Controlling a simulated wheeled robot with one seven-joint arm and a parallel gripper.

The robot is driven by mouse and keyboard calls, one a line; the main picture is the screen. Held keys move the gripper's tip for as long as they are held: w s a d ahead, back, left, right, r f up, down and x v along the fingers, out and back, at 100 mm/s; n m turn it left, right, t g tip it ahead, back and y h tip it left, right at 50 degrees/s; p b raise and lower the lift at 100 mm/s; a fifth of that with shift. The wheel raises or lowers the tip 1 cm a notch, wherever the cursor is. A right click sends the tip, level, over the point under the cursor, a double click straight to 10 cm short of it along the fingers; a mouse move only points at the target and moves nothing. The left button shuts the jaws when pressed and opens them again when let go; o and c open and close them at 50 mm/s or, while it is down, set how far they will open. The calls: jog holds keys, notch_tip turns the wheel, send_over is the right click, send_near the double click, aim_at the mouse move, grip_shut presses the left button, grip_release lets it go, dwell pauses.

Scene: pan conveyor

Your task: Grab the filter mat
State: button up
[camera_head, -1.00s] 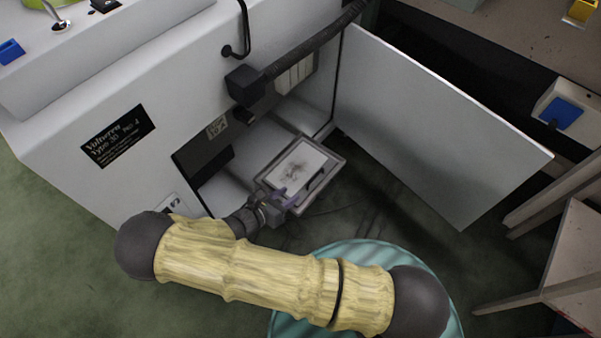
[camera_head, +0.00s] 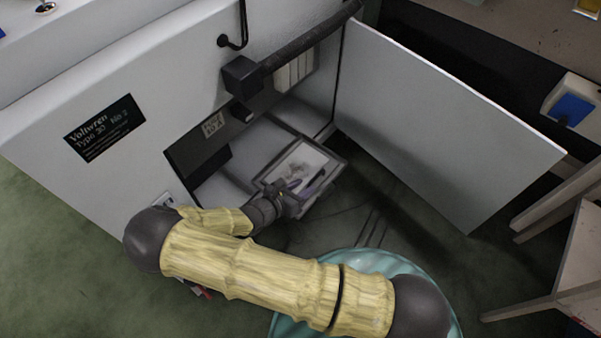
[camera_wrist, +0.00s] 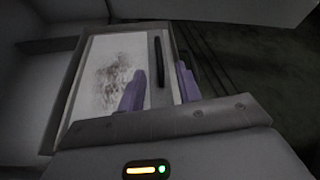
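The filter mat (camera_head: 303,160) is a flat white sheet with a dark smudge. It lies in a grey-framed tray (camera_head: 325,149) at the open compartment of the machine. The mat fills the middle of the wrist view (camera_wrist: 112,70), with a black bar (camera_wrist: 159,62) on a grey strip along its right side. My gripper (camera_head: 304,183) is over the near part of the tray.
The machine's white door (camera_head: 445,125) stands open to the right of the tray. A black hose (camera_head: 300,48) and its block hang above the compartment. A teal round object (camera_head: 375,262) is below my arm. Wooden legs (camera_head: 555,200) stand at the right.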

aim_at(312, 181)
jog(key=shift+w+d+f+b, duration=0.35)
jog(key=shift+w+b, duration=0.1)
jog(key=shift+b, duration=0.2)
jog(key=b+x, duration=0.3)
jog(key=shift+w+d+r, duration=0.15)
jog(key=shift+w+d, duration=0.2)
jog(key=shift+w, duration=0.05)
grip_shut()
